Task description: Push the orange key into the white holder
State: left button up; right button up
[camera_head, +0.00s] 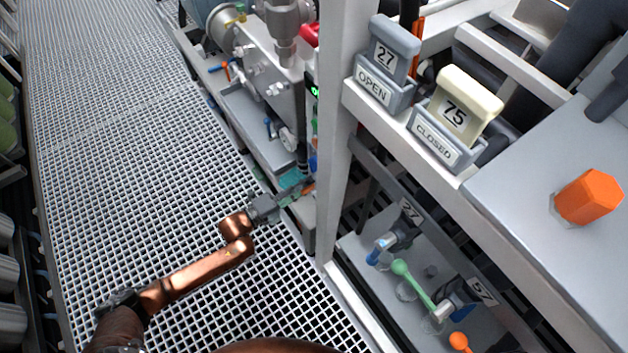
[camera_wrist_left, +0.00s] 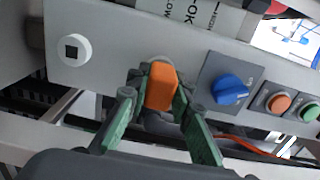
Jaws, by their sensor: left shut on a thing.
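The orange key (camera_wrist_left: 161,86) sits between the two green fingers of my left gripper (camera_wrist_left: 160,98) in the left wrist view. The gripper is shut on it. Behind the key is a pale round part on the grey panel; whether the key is seated in it or apart from it I cannot tell. The white holder (camera_wrist_left: 74,49) is a round disc with a dark square hole, on the same panel to the left of the key, and looks empty. In the head view my left gripper (camera_head: 296,192) reaches to the panel's side. My right gripper is not in view.
A blue knob (camera_wrist_left: 231,90), an orange button (camera_wrist_left: 278,103) and a green button (camera_wrist_left: 309,112) are on the panel right of the key. In the head view a white post (camera_head: 342,120) stands close right of the gripper. Open grating (camera_head: 130,150) lies to the left.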

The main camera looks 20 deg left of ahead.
pick_arm(q)
grip_shut()
jog(key=shift+s+a, duration=0.1)
jog(key=shift+p+v, duration=0.95)
jog(key=shift+v, duration=1.95)
